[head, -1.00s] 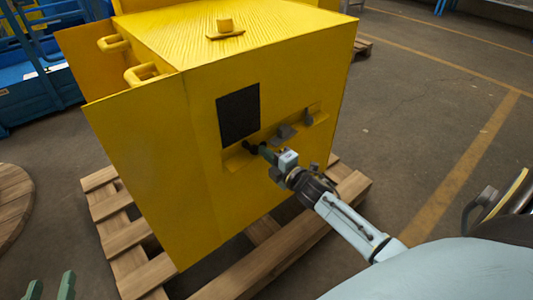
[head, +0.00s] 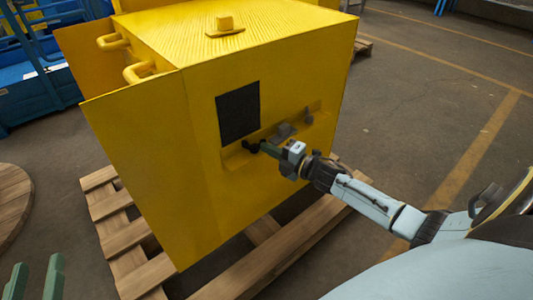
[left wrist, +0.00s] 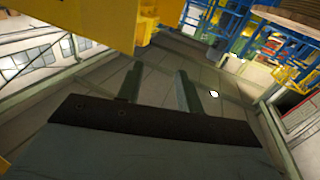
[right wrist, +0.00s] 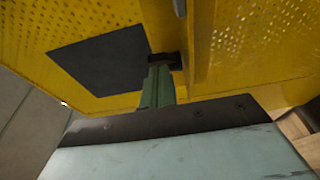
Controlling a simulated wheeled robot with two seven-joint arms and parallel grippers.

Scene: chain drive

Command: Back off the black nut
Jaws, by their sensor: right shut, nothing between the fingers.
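The black nut (head: 251,146) is a small dark piece on the front of the yellow housing, just below a black square panel (head: 238,112). In the right wrist view a dark block that looks like the nut (right wrist: 166,61) is at the tips of my right fingers. My right gripper (head: 265,148) is shut with nothing between its fingers. Its tips are right at the nut; whether they touch it I cannot tell. My left gripper (head: 37,280) is open and empty at the lower left, well away from the housing; its parted fingers also show in the left wrist view (left wrist: 160,88).
The yellow housing (head: 150,140) stands on a wooden pallet (head: 262,262). A ledge with grey blocks (head: 284,131) runs right of the nut, close to my right gripper. A wooden disc (head: 14,205) lies at the left. The floor at right is open.

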